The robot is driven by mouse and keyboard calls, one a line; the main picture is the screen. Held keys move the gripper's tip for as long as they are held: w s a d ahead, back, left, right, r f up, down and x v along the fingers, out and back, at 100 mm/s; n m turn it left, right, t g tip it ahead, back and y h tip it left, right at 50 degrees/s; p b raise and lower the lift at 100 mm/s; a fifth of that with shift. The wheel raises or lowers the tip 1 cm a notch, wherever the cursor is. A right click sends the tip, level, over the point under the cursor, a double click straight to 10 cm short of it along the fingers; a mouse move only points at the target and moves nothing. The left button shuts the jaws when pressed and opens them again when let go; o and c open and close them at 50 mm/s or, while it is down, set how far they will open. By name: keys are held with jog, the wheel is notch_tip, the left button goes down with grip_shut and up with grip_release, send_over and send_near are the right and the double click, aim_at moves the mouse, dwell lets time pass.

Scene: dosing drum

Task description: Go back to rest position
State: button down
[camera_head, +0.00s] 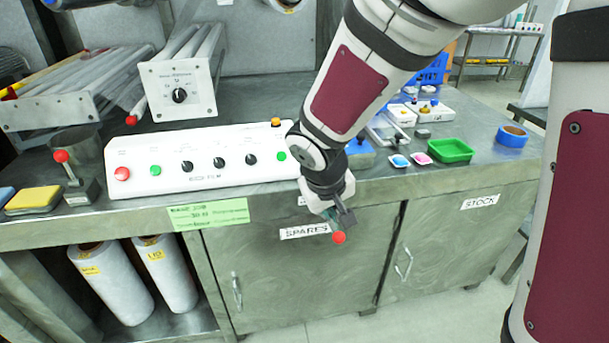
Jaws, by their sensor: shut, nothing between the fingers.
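My arm reaches down from the top right over the front of the steel bench. My gripper (341,220) hangs in front of the bench edge, pointing down, before the cabinet door marked "SPARES" (304,232). It is shut and empty. A red ball (338,238) shows right at the fingertips; I cannot tell whether they touch it or what it is fixed to. A long white control panel (210,163) with red and green buttons and black knobs stands on the bench left of my gripper. My forearm hides part of the bench top behind it.
A green tray (450,151), a blue tape roll (512,137) and small pink and blue dishes lie right on the bench (490,172). A red-knobbed lever (61,156) and yellow pad (33,198) are at left. White rolls (112,280) stand below. Floor (420,310) in front is clear.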

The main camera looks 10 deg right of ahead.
jog(key=s+d+r+m+y+p, duration=0.2)
jog(key=s+r+p, duration=0.8)
jog(key=s+r, duration=1.4)
jog(key=shift+s+d+t+y, duration=0.3)
jog(key=shift+s+d, duration=0.7)
jog(key=shift+s, duration=0.2)
